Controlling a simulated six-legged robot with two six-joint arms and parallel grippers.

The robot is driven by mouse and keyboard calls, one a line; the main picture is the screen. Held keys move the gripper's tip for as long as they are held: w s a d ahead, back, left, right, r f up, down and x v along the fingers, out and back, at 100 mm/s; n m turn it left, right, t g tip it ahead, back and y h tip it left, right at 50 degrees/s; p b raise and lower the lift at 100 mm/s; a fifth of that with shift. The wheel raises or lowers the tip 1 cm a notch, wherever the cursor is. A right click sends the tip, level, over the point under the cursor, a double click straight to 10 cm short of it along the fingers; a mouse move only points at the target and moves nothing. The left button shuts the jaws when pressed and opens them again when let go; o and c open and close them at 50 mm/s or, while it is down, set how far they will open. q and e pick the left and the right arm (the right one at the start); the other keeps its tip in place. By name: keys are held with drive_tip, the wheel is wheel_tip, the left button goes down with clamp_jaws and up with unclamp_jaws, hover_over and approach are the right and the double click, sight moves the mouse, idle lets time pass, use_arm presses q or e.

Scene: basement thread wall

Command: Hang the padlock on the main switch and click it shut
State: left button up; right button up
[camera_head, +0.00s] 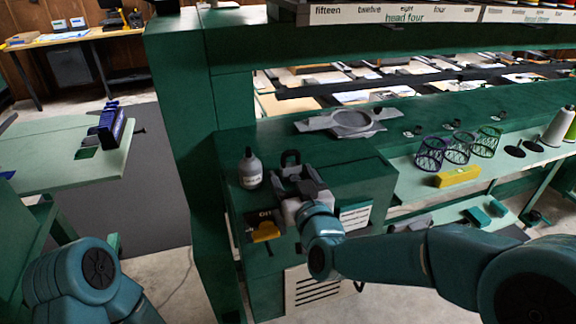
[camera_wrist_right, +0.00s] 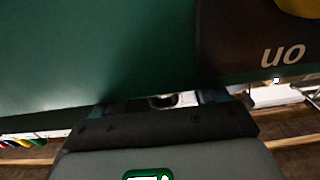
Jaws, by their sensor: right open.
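The main switch (camera_head: 265,232) has a yellow handle on a dark plate on the front of the green cabinet. In the right wrist view the switch's yellow part (camera_wrist_right: 298,6) shows at the top right corner, above upside-down lettering. A dark padlock (camera_head: 290,157), its shackle up, appears on the cabinet top just behind my right gripper (camera_head: 298,180). My right gripper is open at the cabinet's top front edge, above and right of the switch. I cannot tell whether it touches the padlock. My left arm is at lower left; its gripper does not show.
A grey bottle (camera_head: 250,168) stands on the cabinet top left of my right gripper. Wire baskets (camera_head: 457,148) and a yellow block (camera_head: 458,177) are on the pale shelf to the right. A green table (camera_head: 60,150) is at left, with open floor between.

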sight(292, 153)
drive_tip(key=shift+s, duration=0.1)
drive_tip(key=shift+d, duration=0.15)
drive_tip(key=c, duration=1)
drive_tip(key=shift+r+p, duration=0.5)
drive_tip(key=shift+r, duration=0.4)
drive_tip(key=shift+r+p, duration=0.4)
drive_tip(key=shift+r, duration=0.45)
drive_tip(key=shift+r+p, duration=0.4)
drive_tip(key=shift+r, duration=0.4)
